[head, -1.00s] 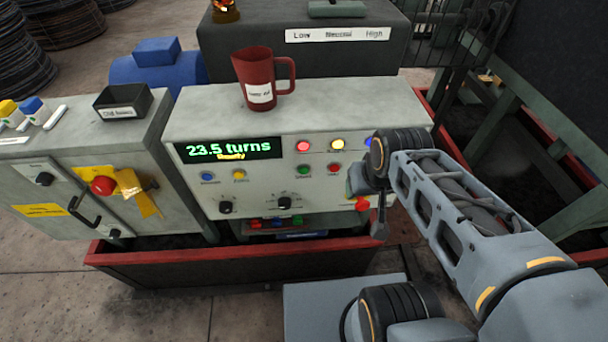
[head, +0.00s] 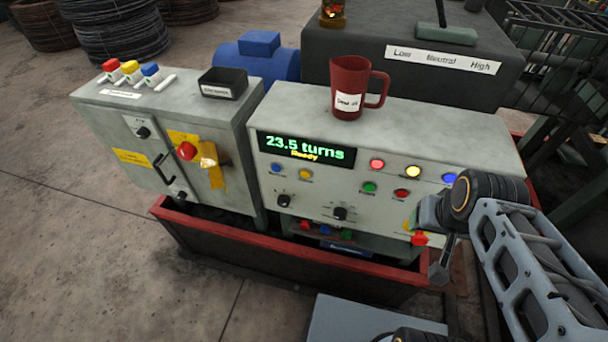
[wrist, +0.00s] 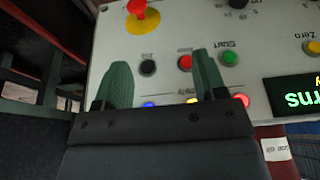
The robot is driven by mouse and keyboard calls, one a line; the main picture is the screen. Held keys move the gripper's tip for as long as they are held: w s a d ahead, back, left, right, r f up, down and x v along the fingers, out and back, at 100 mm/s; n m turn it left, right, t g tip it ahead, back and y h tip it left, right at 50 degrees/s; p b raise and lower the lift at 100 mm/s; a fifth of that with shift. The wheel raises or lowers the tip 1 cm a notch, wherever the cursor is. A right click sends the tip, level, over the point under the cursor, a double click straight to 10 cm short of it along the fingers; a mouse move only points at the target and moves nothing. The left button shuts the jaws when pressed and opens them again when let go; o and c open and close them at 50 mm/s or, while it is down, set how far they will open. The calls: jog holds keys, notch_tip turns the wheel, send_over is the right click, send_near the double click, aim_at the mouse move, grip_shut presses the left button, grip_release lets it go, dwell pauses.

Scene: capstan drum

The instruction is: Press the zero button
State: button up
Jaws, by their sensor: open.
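The zero button is a yellow button (head: 306,174) on the grey control panel (head: 300,222), below the green display (head: 306,150) that reads 23.5 turns and Ready. In the wrist view the yellow zero button (wrist: 311,47) is at the right edge, with the label Zero above it. My gripper (wrist: 160,75) is open and empty, its two green fingers apart in front of the panel. In the head view my gripper (head: 426,212) is at the panel's right end, well to the right of the zero button.
A red mug (head: 348,90) and a black tray (head: 222,83) stand on top. A blue button (head: 277,168) is left of zero; green (head: 369,187) and red (head: 402,194) buttons are to its right. A red mushroom button (head: 419,239) is below my gripper.

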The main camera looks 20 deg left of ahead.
grip_shut()
dwell(0.4)
dwell(1.2)
